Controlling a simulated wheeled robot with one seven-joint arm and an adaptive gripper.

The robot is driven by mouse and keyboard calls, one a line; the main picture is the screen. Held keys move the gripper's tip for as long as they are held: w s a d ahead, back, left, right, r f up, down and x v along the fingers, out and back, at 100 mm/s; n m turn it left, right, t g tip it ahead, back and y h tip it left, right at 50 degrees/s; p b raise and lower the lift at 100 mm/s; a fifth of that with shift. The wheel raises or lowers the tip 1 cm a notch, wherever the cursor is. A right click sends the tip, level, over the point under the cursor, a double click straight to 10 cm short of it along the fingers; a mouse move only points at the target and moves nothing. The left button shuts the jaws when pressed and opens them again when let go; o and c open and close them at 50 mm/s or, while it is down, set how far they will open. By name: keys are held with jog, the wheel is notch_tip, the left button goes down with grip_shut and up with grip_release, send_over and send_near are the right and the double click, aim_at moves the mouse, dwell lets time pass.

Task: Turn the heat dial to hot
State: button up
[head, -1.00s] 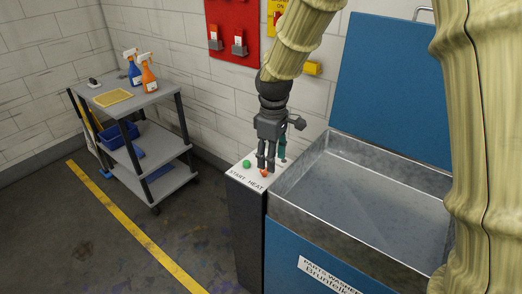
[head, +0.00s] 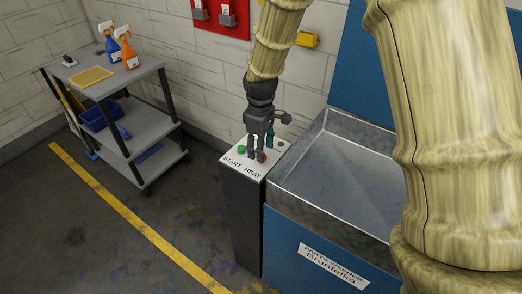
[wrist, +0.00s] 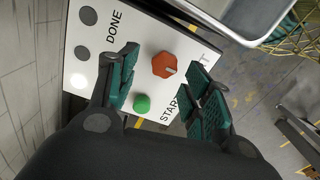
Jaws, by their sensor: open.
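The heat dial (wrist: 165,65) is a red-orange, many-sided knob with a pale mark, on the white panel top of a dark pedestal. In the wrist view it lies between and a little beyond the fingertips of my gripper (wrist: 160,90). The gripper is open, with teal pads on both sides and nothing held. In the head view my gripper (head: 260,155) points down at the panel, and the dial (head: 262,157) is partly hidden behind a finger. The green start button (wrist: 142,103) sits beside the dial, between the fingers in the wrist view. I cannot tell if a finger touches the dial.
The panel (wrist: 82,72) carries START, HEAT and DONE labels and several round lamps, one lit white. The blue parts washer (head: 300,235) with its metal basin stands right of the pedestal. A grey cart (head: 110,75) with spray bottles stands left, with open floor between.

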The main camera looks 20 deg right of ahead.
jog(key=shift+w+f, duration=0.15)
jog(key=shift+f, duration=0.35)
jog(key=shift+d+f, duration=0.1)
jog(key=shift+f, duration=0.1)
jog(key=shift+s, duration=0.8)
jog(key=shift+w+f, duration=0.45)
jog(key=shift+w, duration=0.05)
jog(key=shift+s+r, duration=0.25)
jog(key=c, duration=1.1)
